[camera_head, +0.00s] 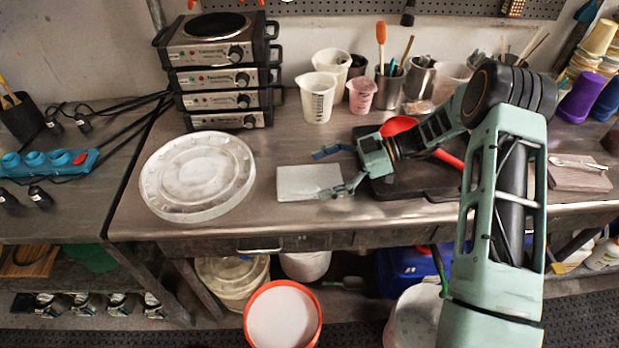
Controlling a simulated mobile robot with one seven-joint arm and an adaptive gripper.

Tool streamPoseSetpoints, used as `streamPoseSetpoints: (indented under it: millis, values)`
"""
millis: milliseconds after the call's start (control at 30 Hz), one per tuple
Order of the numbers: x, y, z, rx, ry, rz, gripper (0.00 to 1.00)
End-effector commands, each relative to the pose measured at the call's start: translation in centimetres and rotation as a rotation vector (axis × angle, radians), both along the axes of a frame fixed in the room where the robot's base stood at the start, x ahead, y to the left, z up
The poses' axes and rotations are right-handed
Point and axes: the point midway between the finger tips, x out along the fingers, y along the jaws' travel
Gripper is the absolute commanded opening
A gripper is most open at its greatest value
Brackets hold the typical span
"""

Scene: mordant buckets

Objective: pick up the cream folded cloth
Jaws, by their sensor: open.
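The cream folded cloth (298,183) is a flat, pale rectangle lying on the workbench near its front edge, left of the dark board. My gripper (326,174) is open, coming in from the right with its fingers pointing left. One finger is at the cloth's back right corner and the other overlaps its front right part in the picture. The gap between the fingers holds nothing I can make out. I cannot tell whether the fingers touch the cloth or are above it.
A round white lid (198,172) lies left of the cloth. Stacked hot plates (215,75) stand behind it. A dark board (415,178) with a red utensil lies under my arm. White cups (317,97) and a pink cup (362,95) stand at the back. An orange-rimmed bucket (283,318) is below the bench.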

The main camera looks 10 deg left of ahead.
Motion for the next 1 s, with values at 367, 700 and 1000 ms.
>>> streamPoseSetpoints:
  millis: [367,700,1000]
  values:
    - [-0.6,2.2,-1.0,-0.001,0.000,-0.001,0.91]
    - [-0.6,2.2,-1.0,-0.001,0.000,-0.001,0.63]
    - [-0.6,2.2,-1.0,-0.001,0.000,-0.001,0.46]
